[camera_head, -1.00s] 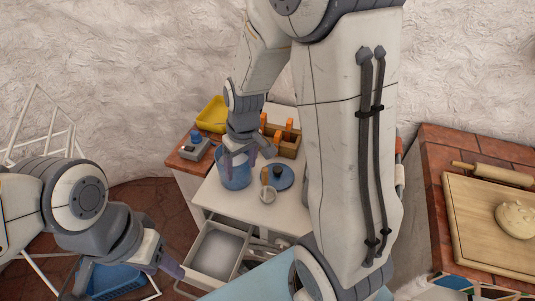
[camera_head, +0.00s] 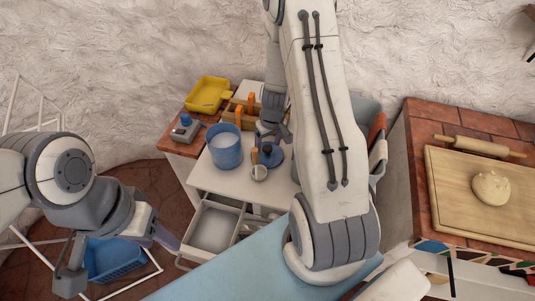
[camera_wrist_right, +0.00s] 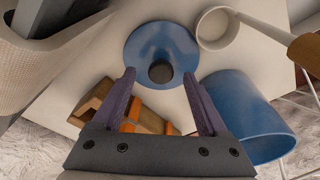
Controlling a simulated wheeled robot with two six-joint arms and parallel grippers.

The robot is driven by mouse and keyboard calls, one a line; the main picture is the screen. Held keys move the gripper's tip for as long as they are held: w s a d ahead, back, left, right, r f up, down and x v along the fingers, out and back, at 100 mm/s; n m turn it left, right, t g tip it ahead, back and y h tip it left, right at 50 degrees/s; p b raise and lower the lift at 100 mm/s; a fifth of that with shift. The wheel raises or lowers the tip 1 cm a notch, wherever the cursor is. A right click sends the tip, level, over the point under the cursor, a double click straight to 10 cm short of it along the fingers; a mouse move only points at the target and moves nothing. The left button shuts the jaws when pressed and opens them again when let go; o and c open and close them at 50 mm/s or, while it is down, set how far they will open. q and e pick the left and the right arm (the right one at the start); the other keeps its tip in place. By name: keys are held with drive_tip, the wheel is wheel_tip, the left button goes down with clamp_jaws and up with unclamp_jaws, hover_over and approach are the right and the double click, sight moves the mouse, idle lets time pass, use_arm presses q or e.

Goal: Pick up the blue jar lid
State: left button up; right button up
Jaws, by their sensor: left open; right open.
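The blue jar lid (camera_head: 274,158) lies flat on the white counter top, with a dark knob at its middle. In the right wrist view the lid (camera_wrist_right: 143,48) is ahead of my right gripper (camera_wrist_right: 159,76), with its knob in line with the gap between the fingers. My right gripper (camera_head: 274,137) is open and empty, just behind the lid. The blue jar (camera_head: 226,150) stands open to the left of the lid; it also shows in the right wrist view (camera_wrist_right: 250,115). My left gripper (camera_head: 120,258) is open and empty, low at the left, away from the counter.
A small pale cup with a wooden handle (camera_head: 259,173) sits close in front of the lid. A wooden box with orange-handled items (camera_head: 239,112) is behind. A yellow tray (camera_head: 208,95) is further back. An open drawer (camera_head: 213,230) juts out below the counter.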

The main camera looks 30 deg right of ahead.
wheel_tip(320, 180, down, 3)
drive_tip(key=shift+w+r+b, duration=0.15)
drive_tip(key=shift+r+b, duration=0.05)
drive_tip(key=shift+b, duration=0.15)
clamp_jaws()
drive_tip(key=shift+r, duration=0.15)
